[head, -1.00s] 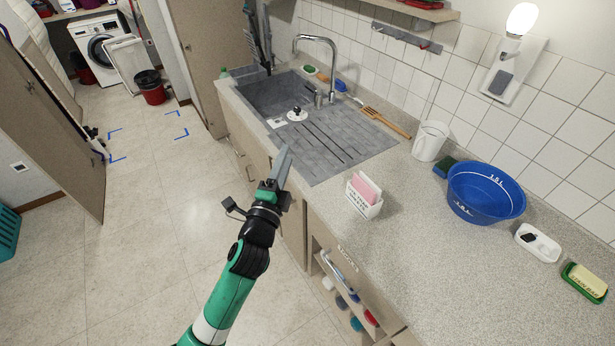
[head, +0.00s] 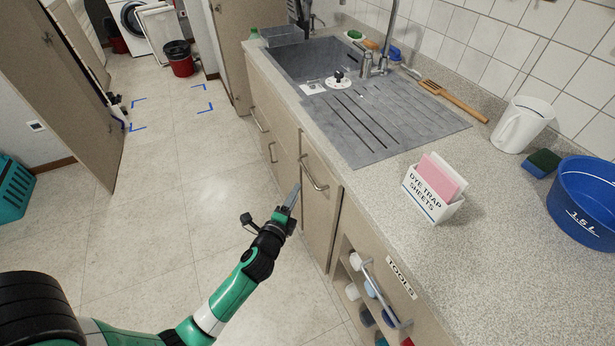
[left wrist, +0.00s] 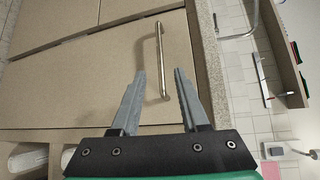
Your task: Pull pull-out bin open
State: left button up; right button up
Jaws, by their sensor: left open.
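No contact is visible. My right gripper is out of view.
The counter (head: 400,150) overhangs the fronts and carries a dye trap sheets box (head: 432,195) and blue basin (head: 585,200).

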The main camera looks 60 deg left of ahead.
aim_at(307, 172)
pick_arm(q)
jog(key=b+x, duration=0.3)
jog(key=x, duration=0.8)
jog(key=shift+w+a+b, duration=0.1)
jog(key=shift+w+b, duration=0.15)
jog(key=shift+b, duration=0.1)
grip_shut()
dwell(0.7)
